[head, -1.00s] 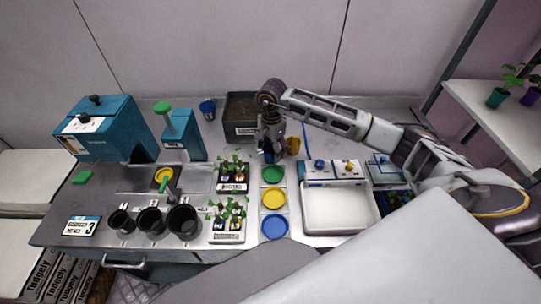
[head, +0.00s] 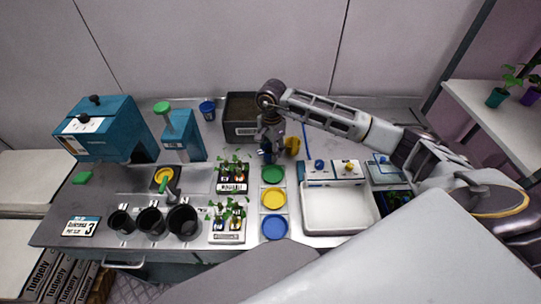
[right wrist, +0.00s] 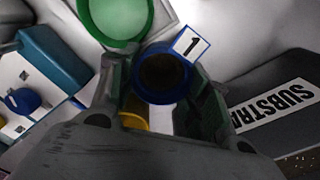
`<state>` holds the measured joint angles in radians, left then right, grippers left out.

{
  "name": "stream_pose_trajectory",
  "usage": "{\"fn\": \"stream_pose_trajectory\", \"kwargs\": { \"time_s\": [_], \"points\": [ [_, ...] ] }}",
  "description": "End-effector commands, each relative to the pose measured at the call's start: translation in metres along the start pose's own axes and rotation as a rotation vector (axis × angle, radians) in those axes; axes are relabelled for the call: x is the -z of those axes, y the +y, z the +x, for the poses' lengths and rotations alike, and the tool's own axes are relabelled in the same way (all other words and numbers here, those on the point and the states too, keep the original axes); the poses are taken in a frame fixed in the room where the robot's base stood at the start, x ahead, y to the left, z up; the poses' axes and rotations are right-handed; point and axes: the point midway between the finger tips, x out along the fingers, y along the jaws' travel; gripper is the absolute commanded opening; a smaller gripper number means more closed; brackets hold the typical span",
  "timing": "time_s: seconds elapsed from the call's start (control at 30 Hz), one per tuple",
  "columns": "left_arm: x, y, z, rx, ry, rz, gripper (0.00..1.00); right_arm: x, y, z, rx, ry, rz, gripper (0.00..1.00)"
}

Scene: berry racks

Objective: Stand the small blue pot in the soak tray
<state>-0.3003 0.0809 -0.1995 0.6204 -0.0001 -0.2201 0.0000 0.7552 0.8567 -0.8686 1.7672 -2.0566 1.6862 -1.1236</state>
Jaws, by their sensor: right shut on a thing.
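The small blue pot (right wrist: 163,75) has a blue rim, a dark inside and a tag marked 1. In the right wrist view it sits between the fingers of my right gripper (right wrist: 160,105), which is shut on it. In the head view my right gripper (head: 268,148) is behind the green saucer, and the pot (head: 266,157) is partly hidden by the fingers. I cannot tell whether the pot touches the bench. The white soak tray (head: 338,211) is empty, to the right and nearer the front. My left gripper is out of view.
Green (head: 272,174), yellow (head: 273,199) and blue (head: 275,227) saucers lie in a column left of the tray. A yellow pot (head: 292,145) stands close beside my right gripper. A substrate bin (head: 241,132) is behind, left. Planted trays (head: 229,238) stand left of the saucers.

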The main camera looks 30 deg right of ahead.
Motion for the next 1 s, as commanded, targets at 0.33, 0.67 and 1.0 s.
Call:
{"fn": "stream_pose_trajectory", "kwargs": {
  "time_s": [0.33,0.67,1.0],
  "points": [
    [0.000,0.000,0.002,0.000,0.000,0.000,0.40,0.000,-0.001,-0.009,0.002,0.001,0.000,0.22],
    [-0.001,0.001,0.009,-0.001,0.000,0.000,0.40,0.001,-0.001,-0.048,0.003,0.001,0.000,0.22],
    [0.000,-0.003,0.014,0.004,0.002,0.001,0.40,0.000,-0.001,-0.089,0.002,0.000,0.000,0.22]
  ]
}}
